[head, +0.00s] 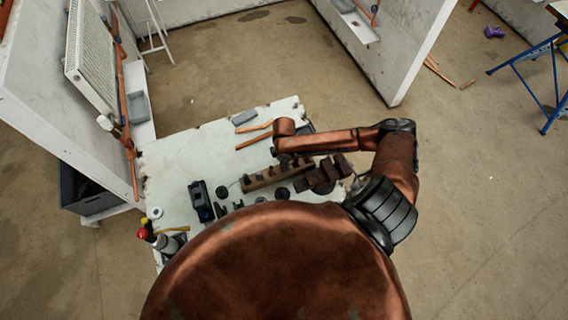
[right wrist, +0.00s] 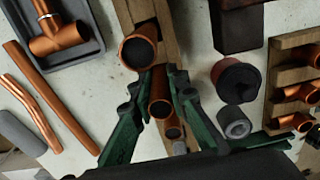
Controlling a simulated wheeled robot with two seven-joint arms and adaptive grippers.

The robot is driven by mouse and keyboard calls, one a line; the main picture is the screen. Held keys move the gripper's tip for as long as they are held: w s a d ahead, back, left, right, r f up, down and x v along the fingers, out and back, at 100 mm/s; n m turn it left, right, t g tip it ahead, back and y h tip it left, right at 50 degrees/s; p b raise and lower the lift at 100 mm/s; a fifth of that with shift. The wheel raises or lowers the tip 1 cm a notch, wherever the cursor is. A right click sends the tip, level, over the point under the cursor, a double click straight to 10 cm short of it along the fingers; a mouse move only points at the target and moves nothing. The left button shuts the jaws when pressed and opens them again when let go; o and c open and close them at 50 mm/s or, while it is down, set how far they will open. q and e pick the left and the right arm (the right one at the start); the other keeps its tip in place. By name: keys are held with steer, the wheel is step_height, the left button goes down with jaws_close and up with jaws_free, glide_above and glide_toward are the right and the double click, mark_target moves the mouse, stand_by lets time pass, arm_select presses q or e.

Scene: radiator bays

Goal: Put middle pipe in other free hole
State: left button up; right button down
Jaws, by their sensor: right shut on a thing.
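In the right wrist view, a wooden block (right wrist: 168,38) runs under my right gripper (right wrist: 160,80). Three copper pipe ends show along it: a wide one (right wrist: 138,50) beyond the fingertips, the middle pipe (right wrist: 160,103) between the green fingers, and a smaller one (right wrist: 173,131) nearer the wrist. My right gripper is shut on the middle pipe. Whether the pipe's lower end sits in a hole or is clear of the block cannot be told. In the head view, the block (head: 262,178) lies on the white table, with my right gripper (head: 285,161) above it. My left gripper is not in view.
The white table (head: 178,160) also bears loose copper pipes (head: 253,140), a grey tray (right wrist: 88,47) with a copper tee, a dark round part (right wrist: 236,80), a grey ring (right wrist: 233,122) and a wooden rack (right wrist: 288,78) of copper fittings. A radiator (head: 90,55) hangs on the left wall.

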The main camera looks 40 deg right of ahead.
steer(key=c, duration=1.8)
jaws_free()
steer(key=shift+r, duration=0.1)
step_height(320, 180, up, 7)
steer(key=p, duration=0.8)
